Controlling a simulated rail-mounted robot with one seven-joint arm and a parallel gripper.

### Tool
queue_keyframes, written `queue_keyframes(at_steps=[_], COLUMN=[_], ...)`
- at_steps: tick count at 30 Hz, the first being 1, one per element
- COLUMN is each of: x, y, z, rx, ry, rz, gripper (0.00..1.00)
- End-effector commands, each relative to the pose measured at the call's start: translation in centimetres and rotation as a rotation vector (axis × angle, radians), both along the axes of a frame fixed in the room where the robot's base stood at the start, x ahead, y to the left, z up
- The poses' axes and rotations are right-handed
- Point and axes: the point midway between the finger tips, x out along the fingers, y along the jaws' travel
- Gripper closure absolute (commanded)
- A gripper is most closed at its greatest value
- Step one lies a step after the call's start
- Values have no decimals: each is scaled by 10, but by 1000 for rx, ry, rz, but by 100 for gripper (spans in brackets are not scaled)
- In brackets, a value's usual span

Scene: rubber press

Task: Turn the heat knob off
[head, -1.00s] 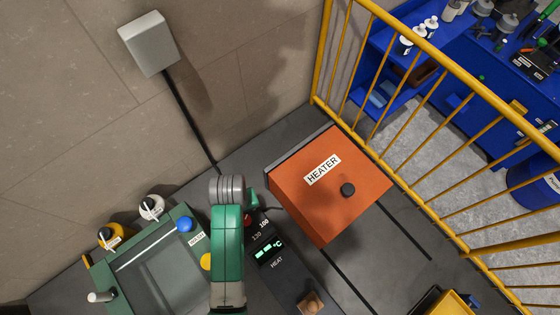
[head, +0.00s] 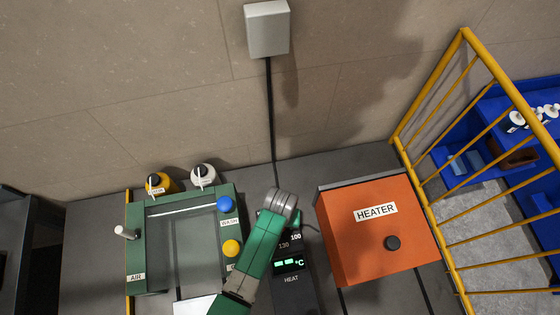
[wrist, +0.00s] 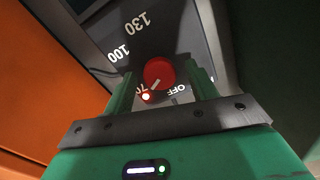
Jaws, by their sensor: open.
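The red heat knob (wrist: 158,73) sits on a dark panel with marks 130, 100, 70 and OFF in the wrist view. Its white pointer line slants down toward the side of 70. In the head view the HEAT control box (head: 291,280) shows a lit green °C display, and my arm hides the knob.
The orange heater box (head: 375,235) with a black knob stands right of the control box. A green press tray (head: 150,240) with blue and yellow buttons lies to the left. Two bottles (head: 203,177) stand behind it. A yellow railing (head: 440,85) bounds the right.

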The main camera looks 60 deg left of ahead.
Motion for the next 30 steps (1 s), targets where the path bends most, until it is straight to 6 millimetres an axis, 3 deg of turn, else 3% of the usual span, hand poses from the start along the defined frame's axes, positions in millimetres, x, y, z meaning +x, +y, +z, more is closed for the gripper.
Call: queue_keyframes(at_steps=[1,8,19,30], x=[0,0,0,1], y=[0,0,0,0], z=[0,0,2,4], rx=[0,0,0,0], ry=[0,0,0,0], rz=[0,0,68,372], gripper=[43,87,87,87])
